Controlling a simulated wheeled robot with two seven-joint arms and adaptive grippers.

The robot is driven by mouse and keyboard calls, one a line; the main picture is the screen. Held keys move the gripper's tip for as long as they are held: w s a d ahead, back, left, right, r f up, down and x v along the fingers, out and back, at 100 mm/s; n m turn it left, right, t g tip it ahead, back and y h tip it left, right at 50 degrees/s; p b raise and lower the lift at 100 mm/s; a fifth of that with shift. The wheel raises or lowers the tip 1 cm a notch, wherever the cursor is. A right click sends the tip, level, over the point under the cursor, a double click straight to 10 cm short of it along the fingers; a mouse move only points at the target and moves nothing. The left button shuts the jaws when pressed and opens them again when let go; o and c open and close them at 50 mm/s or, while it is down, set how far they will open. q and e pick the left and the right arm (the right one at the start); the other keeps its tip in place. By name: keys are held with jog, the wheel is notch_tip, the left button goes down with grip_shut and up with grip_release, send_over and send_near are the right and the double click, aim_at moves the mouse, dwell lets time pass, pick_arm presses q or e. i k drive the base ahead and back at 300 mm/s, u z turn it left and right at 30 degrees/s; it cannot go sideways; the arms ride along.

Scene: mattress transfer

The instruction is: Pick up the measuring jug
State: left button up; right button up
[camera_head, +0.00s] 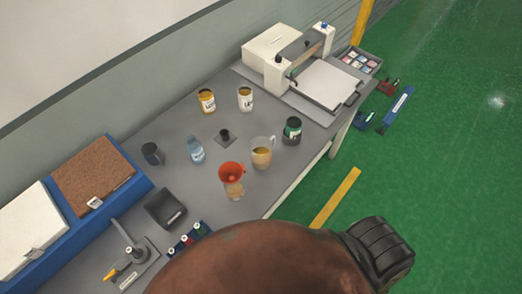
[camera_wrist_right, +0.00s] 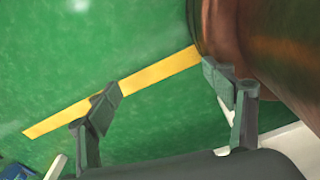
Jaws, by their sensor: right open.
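The measuring jug (camera_head: 262,153) is a clear, handled vessel with amber content. It stands upright on the grey workbench (camera_head: 215,222) near its front edge in the head view. A red funnel (camera_head: 231,172) on a small container is at its left, and a dark green-labelled jar (camera_head: 292,130) at its right. My right gripper (camera_wrist_right: 162,95) shows in the right wrist view with its fingers spread and nothing between them, over green floor. The jug is not in that view. My left gripper is not in view.
A large brown rounded form (camera_head: 250,260) covers the head view's bottom; I cannot tell what it is. A blue bottle (camera_head: 195,150), dark mug (camera_head: 152,153) and two labelled jars (camera_head: 207,101) stand behind the jug. A white machine (camera_head: 290,60) is farther right.

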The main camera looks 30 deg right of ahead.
aim_at(261, 147)
jog(key=u, duration=1.45)
jog(key=k, duration=0.95)
jog(key=z, duration=1.4)
jog(key=i, duration=0.5)
jog(key=z, duration=0.05)
